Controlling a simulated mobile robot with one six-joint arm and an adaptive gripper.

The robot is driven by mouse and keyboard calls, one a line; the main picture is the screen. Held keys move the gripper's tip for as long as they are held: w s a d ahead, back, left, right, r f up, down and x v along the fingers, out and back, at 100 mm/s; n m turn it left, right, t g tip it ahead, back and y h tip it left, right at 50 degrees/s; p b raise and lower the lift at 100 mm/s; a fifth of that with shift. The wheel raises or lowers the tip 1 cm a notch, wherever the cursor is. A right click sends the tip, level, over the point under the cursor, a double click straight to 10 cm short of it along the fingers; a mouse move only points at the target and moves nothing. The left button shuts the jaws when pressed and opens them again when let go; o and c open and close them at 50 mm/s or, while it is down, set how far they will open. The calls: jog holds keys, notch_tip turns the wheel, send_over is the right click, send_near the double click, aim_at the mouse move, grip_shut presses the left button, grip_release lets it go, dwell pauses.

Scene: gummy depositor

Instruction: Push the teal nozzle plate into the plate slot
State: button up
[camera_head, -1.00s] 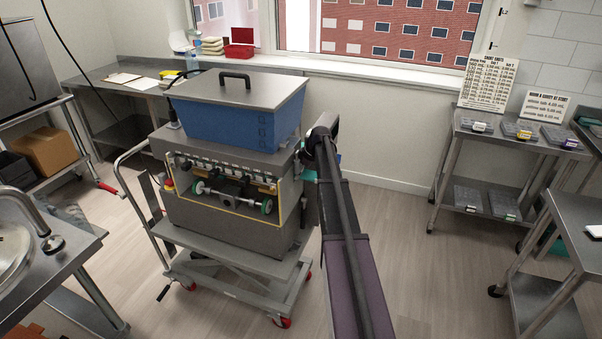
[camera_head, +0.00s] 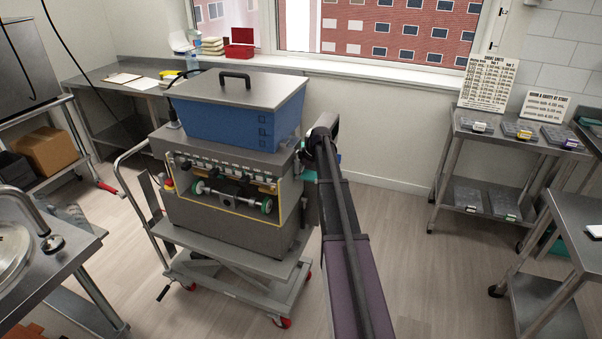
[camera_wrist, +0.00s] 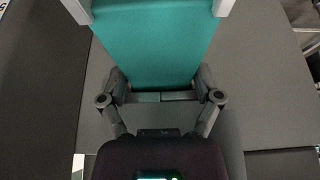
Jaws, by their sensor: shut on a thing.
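The teal nozzle plate (camera_wrist: 155,45) fills the upper middle of the wrist view, with its near end at my gripper (camera_wrist: 161,97). The gripper is shut on the plate at this near end. White pieces (camera_wrist: 222,7) stand at both sides of the plate's far part. In the head view, my arm reaches to the right side of the grey depositor (camera_head: 225,220), and my gripper is hidden there behind the arm. A small teal patch shows beside the arm's end. The plate slot cannot be made out, so how far in the plate sits cannot be told.
The depositor, with its blue hopper (camera_head: 235,122), stands on a wheeled lift cart (camera_head: 240,283). A steel shelf cart (camera_head: 520,140) with trays stands at the right. A steel table (camera_head: 585,240) is at the lower right. The floor right of my arm is clear.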

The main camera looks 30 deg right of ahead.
jog(key=shift+w+a, duration=0.25)
jog(key=shift+w, duration=0.05)
jog(key=shift+s+d, duration=0.2)
dwell(0.4)
jog(key=s+d, duration=1.1)
jog(key=s, duration=0.2)
jog(key=shift+s+d, duration=0.2)
jog(key=shift+s, duration=0.05)
dwell(3.5)
dwell(0.6)
